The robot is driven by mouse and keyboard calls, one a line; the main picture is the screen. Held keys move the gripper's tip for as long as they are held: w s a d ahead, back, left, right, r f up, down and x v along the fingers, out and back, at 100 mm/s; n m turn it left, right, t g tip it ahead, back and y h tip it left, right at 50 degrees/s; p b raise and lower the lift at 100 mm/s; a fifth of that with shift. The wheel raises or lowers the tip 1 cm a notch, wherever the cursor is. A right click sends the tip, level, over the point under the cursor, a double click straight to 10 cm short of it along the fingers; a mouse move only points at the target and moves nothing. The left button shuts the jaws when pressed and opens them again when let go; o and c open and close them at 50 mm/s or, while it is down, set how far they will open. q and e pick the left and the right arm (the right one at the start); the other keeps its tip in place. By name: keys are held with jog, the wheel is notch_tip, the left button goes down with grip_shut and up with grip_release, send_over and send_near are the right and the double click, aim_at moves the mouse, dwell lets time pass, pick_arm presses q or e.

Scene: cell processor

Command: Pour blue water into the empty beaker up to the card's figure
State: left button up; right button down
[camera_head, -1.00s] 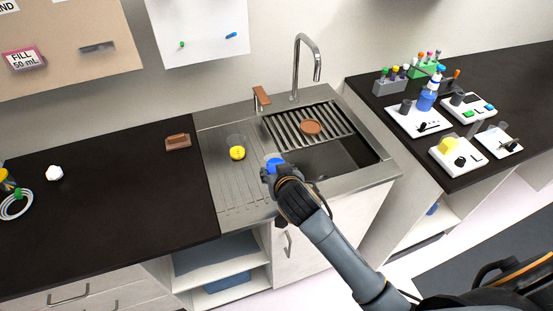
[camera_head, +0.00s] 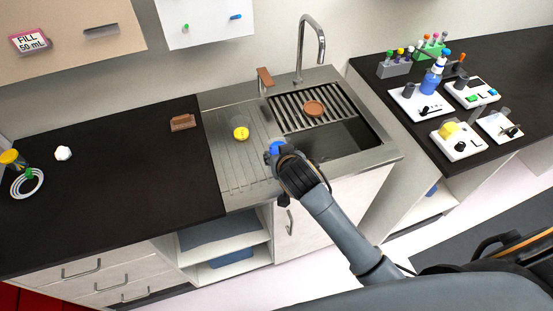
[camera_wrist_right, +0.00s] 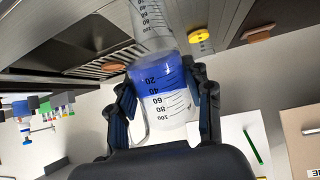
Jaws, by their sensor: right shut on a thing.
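The card (camera_head: 31,40) on the board at the upper left reads FILL 50 mL. My right gripper (camera_head: 278,152) is over the sink's left front edge, shut on a beaker with blue water (camera_head: 276,147). In the right wrist view, which is upside down, the gripper (camera_wrist_right: 160,103) clasps this clear graduated beaker (camera_wrist_right: 172,118) by its sides. Its blue water (camera_wrist_right: 155,82) covers the 20 and 40 marks; the exact level is hard to read. A second clear graduated beaker (camera_wrist_right: 152,22) shows beyond it, partly cut off, with no blue seen in it. My left gripper is not in view.
A yellow disc (camera_head: 241,133) lies on the ribbed drainboard (camera_head: 238,180). The sink has a tall tap (camera_head: 322,45) and a rack with a brown disc (camera_head: 313,108). Devices and tube racks (camera_head: 395,69) stand on the right counter. The left counter is mostly clear.

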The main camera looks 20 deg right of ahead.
jog(key=shift+s+r+g+p, duration=0.15)
jog(key=shift+g+p, duration=0.45)
jog(key=shift+p, duration=0.55)
jog(key=shift+f+g, duration=0.75)
jog(key=shift+g, duration=0.45)
jog(key=shift+g, duration=1.4)
dwell(2.4)
jog(key=shift+y, duration=0.3)
jog(key=shift+g, duration=0.4)
